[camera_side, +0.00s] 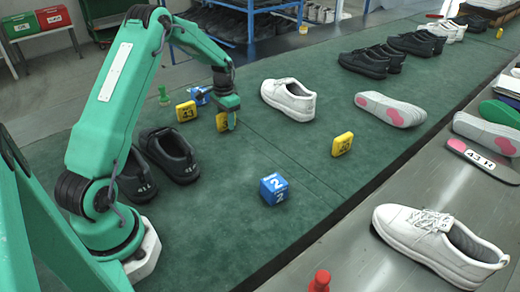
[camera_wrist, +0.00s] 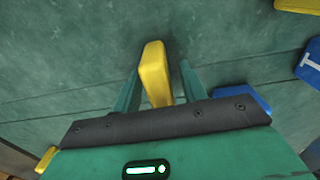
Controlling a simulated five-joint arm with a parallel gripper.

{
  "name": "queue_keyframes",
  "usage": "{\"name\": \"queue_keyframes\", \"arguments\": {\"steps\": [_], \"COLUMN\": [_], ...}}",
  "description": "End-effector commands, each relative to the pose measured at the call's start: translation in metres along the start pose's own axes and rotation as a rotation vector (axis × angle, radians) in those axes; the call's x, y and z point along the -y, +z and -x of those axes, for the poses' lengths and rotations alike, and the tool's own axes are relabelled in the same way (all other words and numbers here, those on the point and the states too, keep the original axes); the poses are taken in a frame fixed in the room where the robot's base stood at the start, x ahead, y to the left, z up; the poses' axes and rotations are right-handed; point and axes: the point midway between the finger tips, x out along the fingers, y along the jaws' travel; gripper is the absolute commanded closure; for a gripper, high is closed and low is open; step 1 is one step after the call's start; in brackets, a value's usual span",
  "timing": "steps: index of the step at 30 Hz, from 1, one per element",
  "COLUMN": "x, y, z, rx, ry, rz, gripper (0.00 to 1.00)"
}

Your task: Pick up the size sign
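A yellow size sign (camera_side: 222,122) stands on the green mat under my gripper (camera_side: 231,122). In the wrist view the sign (camera_wrist: 155,73) is upright, between the two green fingers of my gripper (camera_wrist: 160,68). My gripper is open around it. A gap shows between the sign and the right finger; the left finger is closer, and I cannot tell if it touches. In the side view a finger hides part of this sign, and its number cannot be read. Two other yellow signs stand on the mat, one marked 43 (camera_side: 186,111) and one farther right (camera_side: 342,145).
A blue number cube (camera_side: 273,188) lies at the front, and another blue object (camera_side: 199,95) is close behind my gripper. Black shoes (camera_side: 170,155) stand near my base, and a white shoe (camera_side: 288,99) is right of the gripper. Mat between them is clear.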

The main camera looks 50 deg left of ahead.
Motion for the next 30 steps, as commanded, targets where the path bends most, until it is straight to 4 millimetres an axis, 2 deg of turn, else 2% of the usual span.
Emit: {"name": "queue_keyframes", "arguments": {"steps": [1,6,20,25,29,30], "x": [0.0,0.0,0.0,0.0,0.001,-0.006], "y": [0.0,0.0,-0.001,-0.001,-0.001,-0.001], "z": [0.0,0.0,0.007,0.023,0.042,0.046], "rx": [0.0,0.0,-0.003,-0.004,-0.005,-0.003], "ry": [0.0,0.0,-0.002,-0.002,-0.003,-0.002], "rz": [0.0,0.0,0.0,0.0,0.0,-0.003], "gripper": [0.68,1.0,1.0,1.0,1.0,1.0]}}
